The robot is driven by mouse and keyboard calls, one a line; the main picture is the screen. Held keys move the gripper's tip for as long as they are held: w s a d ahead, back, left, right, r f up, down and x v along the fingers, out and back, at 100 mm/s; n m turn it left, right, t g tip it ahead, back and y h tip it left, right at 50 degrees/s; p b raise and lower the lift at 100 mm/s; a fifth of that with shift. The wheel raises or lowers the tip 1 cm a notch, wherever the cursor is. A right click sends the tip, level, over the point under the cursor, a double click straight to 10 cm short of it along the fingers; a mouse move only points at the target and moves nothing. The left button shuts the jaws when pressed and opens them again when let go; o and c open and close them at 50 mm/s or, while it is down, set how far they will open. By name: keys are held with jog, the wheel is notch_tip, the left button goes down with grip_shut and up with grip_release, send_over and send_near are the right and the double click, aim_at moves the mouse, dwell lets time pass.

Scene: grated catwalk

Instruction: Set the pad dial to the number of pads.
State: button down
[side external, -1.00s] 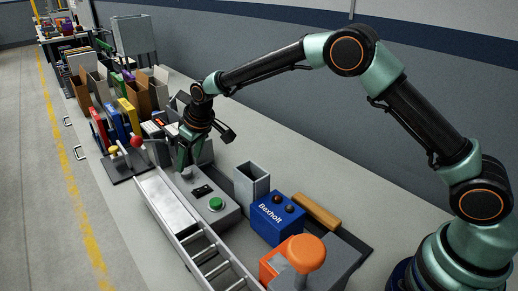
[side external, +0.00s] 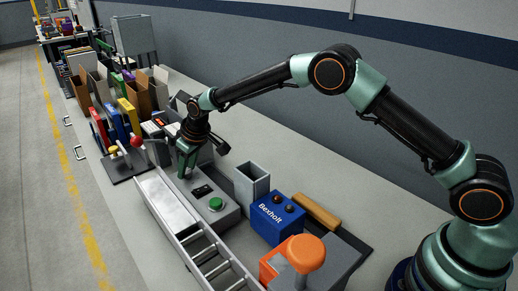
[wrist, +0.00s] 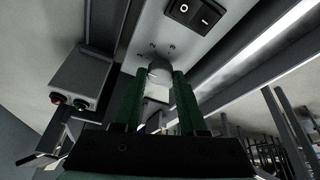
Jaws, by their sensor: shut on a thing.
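My gripper (side external: 184,168) points down over the far end of the grey control box (side external: 226,222). In the wrist view my gripper (wrist: 160,78) has its two green fingers on either side of a round grey dial (wrist: 160,68), shut on it. Small marks ring the dial on the panel, but I cannot read its setting. The box also bears a black rocker switch (wrist: 196,12) and a green button (side external: 215,204). In the side view the fingers hide the dial. I cannot pick out any pads.
A metal chute with rollers (side external: 205,245) runs along the box's front. A lever stand with red and yellow knobs (side external: 125,165) and several binders stand left.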

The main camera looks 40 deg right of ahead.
jog(key=shift+m, duration=1.4)
jog(key=shift+a, duration=0.1)
jog(key=shift+c, duration=2.3)
grip_release()
jog(key=shift+r, duration=0.1)
jog(key=v, duration=1.2)
